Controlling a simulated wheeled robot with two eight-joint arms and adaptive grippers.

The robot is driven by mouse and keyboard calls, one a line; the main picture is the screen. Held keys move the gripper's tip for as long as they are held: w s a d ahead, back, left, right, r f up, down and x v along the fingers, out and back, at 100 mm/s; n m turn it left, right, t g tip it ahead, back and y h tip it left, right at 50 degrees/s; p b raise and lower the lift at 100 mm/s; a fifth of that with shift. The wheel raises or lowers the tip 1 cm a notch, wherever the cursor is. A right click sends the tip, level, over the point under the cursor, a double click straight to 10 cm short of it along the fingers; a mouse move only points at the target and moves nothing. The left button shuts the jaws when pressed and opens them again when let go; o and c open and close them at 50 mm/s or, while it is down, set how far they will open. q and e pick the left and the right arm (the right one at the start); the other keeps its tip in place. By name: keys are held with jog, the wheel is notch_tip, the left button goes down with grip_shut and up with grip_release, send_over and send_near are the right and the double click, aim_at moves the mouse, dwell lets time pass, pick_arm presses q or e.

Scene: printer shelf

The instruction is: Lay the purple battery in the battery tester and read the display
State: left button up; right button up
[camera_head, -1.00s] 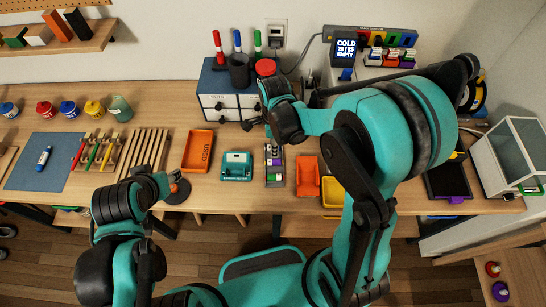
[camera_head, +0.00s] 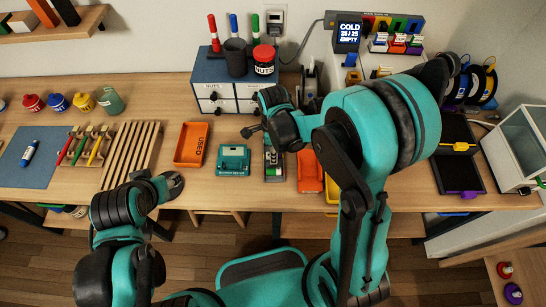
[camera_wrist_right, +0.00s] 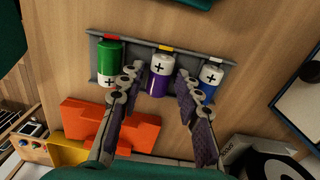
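In the head view the rack (camera_head: 275,176) is partly hidden by my right arm. The teal battery tester (camera_head: 233,160) lies just left of the rack; its display is unreadable. My left gripper (camera_head: 167,184) is at the table's front edge, its fingers unclear.
An orange bin marked USED (camera_head: 191,146) lies left of the tester. Another orange bin (camera_head: 309,172) is right of the rack. A drawer box (camera_head: 228,88) stands behind. Wooden slats (camera_head: 131,152) and a blue mat (camera_head: 28,172) are at the left.

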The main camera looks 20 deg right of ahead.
pick_arm(q)
jog(key=shift+r, duration=0.1)
pick_arm(e)
jog(key=shift+r, duration=0.1)
jog(key=shift+c, duration=0.3)
grip_shut()
jog(key=shift+r+p, duration=2.65)
jog(key=shift+r, duration=0.85)
pick_arm(q)
notch_tip(320, 180, up, 5)
jog(key=shift+r, duration=0.1)
